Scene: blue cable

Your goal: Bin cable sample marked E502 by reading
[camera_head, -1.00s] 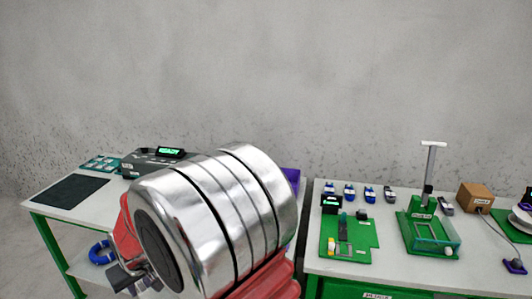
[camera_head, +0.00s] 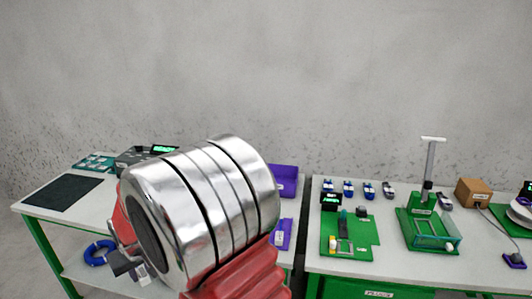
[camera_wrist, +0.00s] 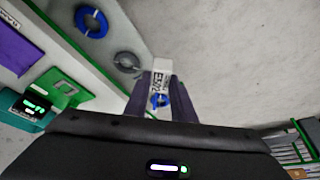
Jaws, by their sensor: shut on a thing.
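In the wrist view my gripper (camera_wrist: 163,84) is shut on a small cable sample (camera_wrist: 160,99) with a blue loop and a white tag (camera_wrist: 162,68). The tag's sideways print begins with E5; the rest is hard to read. In the head view my gripper (camera_head: 124,264) is at the lower left, mostly hidden behind my wrist. A purple bin (camera_head: 284,178) stands on the left table behind my arm, with a flatter purple tray (camera_head: 283,232) in front of it.
The left table holds a black mat (camera_head: 63,192) and a device with a green display (camera_head: 164,149). A blue cable coil (camera_head: 98,252) lies on its lower shelf. The right table (camera_head: 388,270) carries green fixtures, several small blue-and-grey items and a brown box (camera_head: 473,192).

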